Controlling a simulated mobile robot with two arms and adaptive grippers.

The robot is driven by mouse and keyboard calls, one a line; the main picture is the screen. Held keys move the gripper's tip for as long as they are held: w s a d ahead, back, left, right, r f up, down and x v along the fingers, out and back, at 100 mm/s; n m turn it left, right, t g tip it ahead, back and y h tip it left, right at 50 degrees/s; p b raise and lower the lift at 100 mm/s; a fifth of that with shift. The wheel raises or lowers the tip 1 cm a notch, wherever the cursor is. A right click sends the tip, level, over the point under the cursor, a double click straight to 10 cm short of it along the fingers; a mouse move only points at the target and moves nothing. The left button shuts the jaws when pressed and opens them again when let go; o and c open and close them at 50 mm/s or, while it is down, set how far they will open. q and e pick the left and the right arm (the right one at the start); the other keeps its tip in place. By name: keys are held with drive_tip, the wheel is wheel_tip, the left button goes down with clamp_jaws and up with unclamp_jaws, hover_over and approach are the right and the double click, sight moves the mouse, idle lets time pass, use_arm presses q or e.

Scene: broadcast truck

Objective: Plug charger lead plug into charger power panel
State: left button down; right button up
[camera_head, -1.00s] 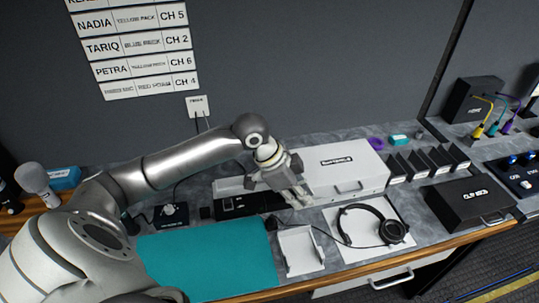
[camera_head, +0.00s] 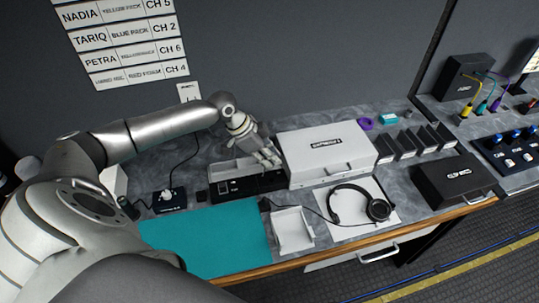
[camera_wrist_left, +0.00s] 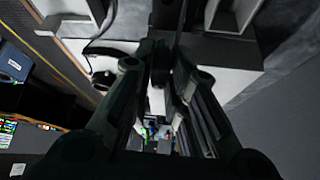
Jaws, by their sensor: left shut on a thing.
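My left gripper (camera_head: 268,158) is shut, pointing down above the back right part of a long black unit (camera_head: 235,187), beside a white case. In the left wrist view the left gripper (camera_wrist_left: 158,110) has a small pale piece between its fingers, too dark and small to identify surely as the charger lead plug. A wall plate (camera_head: 188,91) with a dark cord running down from it hangs behind my arm; its label is unreadable. A small black box (camera_head: 170,200) with a pale round top sits left of the long unit. I cannot tell which is the charger power panel.
The white case (camera_head: 325,152) stands right of the gripper. Headphones (camera_head: 362,205), a white tray (camera_head: 292,232) and a black case (camera_head: 456,181) lie toward the front and right. The teal mat (camera_head: 205,240) is clear.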

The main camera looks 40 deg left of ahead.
use_arm(q)
drive_tip(key=shift+f+b, duration=0.5)
drive_tip(key=shift+f, duration=0.1)
wheel_tip(320, 180, down, 3)
drive_tip(key=shift+f+b, duration=0.2)
drive_tip(key=shift+b, duration=0.75)
drive_tip(key=shift+f+b, duration=0.3)
drive_tip(key=shift+f, duration=0.3)
use_arm(e)
drive_tip(key=f, duration=0.3)
drive_tip(key=shift+w+a+f, duration=0.1)
drive_tip(key=shift+w+a, duration=0.25)
drive_tip(key=shift+w, duration=0.05)
drive_tip(key=shift+r, duration=0.2)
drive_tip(key=shift+d, duration=0.2)
use_arm(q)
drive_tip(key=shift+p, duration=0.55)
use_arm(e)
drive_tip(key=shift+w+r, duration=0.1)
drive_tip(key=shift+r, duration=0.25)
use_arm(q)
drive_tip(key=shift+f+b, duration=0.8)
drive_tip(key=shift+f, duration=0.4)
use_arm(e)
drive_tip(key=shift+a+f, duration=0.1)
drive_tip(key=shift+f, duration=0.7)
